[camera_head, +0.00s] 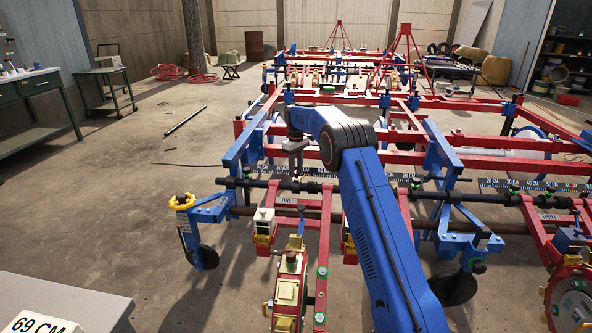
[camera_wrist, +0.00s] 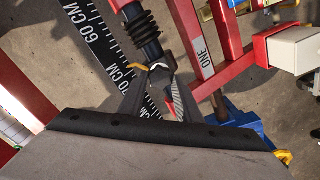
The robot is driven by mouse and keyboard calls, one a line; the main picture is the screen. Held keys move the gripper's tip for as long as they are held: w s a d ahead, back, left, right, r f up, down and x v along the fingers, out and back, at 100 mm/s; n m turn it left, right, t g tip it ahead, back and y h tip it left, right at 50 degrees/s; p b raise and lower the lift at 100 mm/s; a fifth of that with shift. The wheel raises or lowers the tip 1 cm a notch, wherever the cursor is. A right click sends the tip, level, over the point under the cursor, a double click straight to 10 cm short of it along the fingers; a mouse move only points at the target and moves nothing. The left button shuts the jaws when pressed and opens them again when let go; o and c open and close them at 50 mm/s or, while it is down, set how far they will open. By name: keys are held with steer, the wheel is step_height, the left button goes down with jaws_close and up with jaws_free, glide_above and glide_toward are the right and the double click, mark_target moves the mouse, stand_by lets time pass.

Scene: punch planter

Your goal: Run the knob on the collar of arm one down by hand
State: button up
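Arm one is a red bar with a "ONE" plate (camera_head: 287,201), left of centre in the head view. The plate also shows in the wrist view (camera_wrist: 204,58). My gripper (camera_head: 296,172) points down just above the dark crossbar by that plate. In the wrist view my gripper's dark fingers (camera_wrist: 156,78) reach up to the end of a black ribbed rod (camera_wrist: 144,28). A small yellow piece (camera_wrist: 138,66) and a pale rim show at the fingertips. I cannot make out the collar's knob for certain, or whether the fingers touch it.
A black centimetre scale (camera_wrist: 95,40) runs beside the fingers. A yellow handwheel (camera_head: 182,202) stands left on the blue frame. Open floor lies left of the frame.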

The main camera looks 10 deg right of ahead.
steer(key=shift+m, duration=1.8)
steer(key=o, duration=1)
steer(key=shift+r, duration=0.1)
step_height(320, 180, up, 17)
steer(key=shift+r, duration=0.15)
